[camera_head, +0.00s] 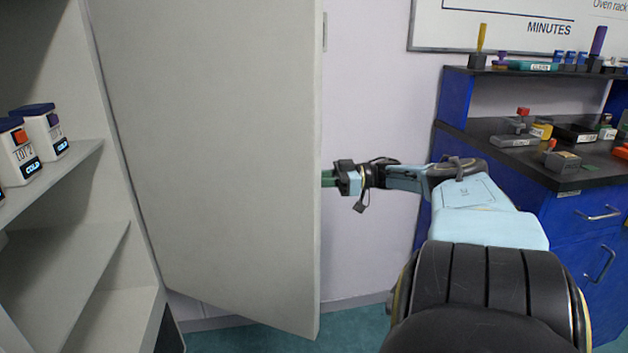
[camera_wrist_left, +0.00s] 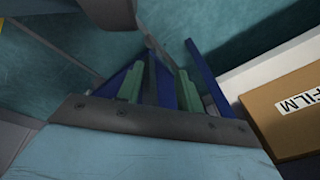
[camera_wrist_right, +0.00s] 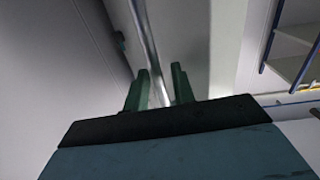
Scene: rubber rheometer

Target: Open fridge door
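The pale grey fridge door (camera_head: 215,150) stands wide open in the head view, with the shelved interior to its left. My right gripper (camera_head: 328,178) reaches to the door's far side at its free edge; its fingertips are partly hidden there. In the right wrist view the metal handle bar (camera_wrist_right: 150,50) runs between the green fingers of my right gripper (camera_wrist_right: 158,82). The fingers stand apart with gaps beside the bar, so they look open around it. My left gripper (camera_wrist_left: 160,75) shows only in the left wrist view, open and empty above the floor.
A blue bench with a dark top (camera_head: 480,130) holds small items at right. Teal floor (camera_head: 250,340) shows below the door. A cardboard box marked FILM (camera_wrist_left: 285,125) is beside my left gripper.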

